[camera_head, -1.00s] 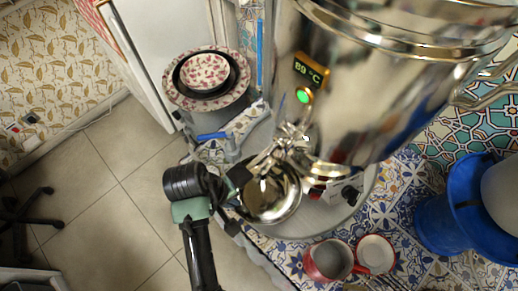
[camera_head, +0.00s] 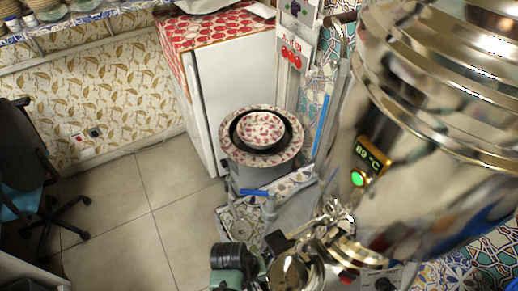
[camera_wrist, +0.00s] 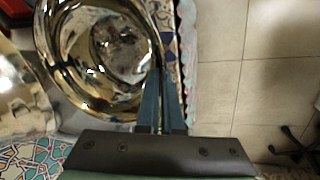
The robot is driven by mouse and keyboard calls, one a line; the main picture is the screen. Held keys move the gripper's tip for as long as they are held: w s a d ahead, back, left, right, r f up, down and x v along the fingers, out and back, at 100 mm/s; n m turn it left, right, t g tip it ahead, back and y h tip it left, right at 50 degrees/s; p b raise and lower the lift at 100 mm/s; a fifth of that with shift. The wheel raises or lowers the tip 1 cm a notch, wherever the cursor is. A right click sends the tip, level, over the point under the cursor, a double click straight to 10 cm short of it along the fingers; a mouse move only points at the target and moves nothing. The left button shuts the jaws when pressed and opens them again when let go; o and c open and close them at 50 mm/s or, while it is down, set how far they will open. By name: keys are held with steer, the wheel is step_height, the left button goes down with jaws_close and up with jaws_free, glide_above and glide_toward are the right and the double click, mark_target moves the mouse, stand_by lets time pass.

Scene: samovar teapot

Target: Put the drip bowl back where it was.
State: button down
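The drip bowl is a shiny metal bowl, low in the head view (camera_head: 288,272) and cut off by the bottom edge. It is just below and left of the samovar's tap (camera_head: 335,218). In the wrist view the bowl (camera_wrist: 105,45) fills the upper left, its inside facing the camera. My gripper (camera_wrist: 160,72) has its two thin fingers close together at the bowl's right rim, apparently pinching it. In the head view the gripper (camera_head: 268,258) reaches the bowl's left side. I cannot tell whether the bowl touches the surface below.
The large samovar (camera_head: 430,130), its display reading 89 °C, fills the right. A patterned bowl (camera_head: 262,128) sits in a stack of dishes at the counter's far end. A white fridge-like cabinet (camera_head: 235,95) stands behind. Tiled floor (camera_head: 125,215) is open at left.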

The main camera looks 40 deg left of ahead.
steer(key=c, duration=1.5)
jaws_free()
steer(key=shift+f, duration=0.15)
steer(key=o, duration=0.4)
steer(key=v, duration=1.2)
steer(key=shift+s+p, duration=0.15)
steer(key=shift+p, duration=0.25)
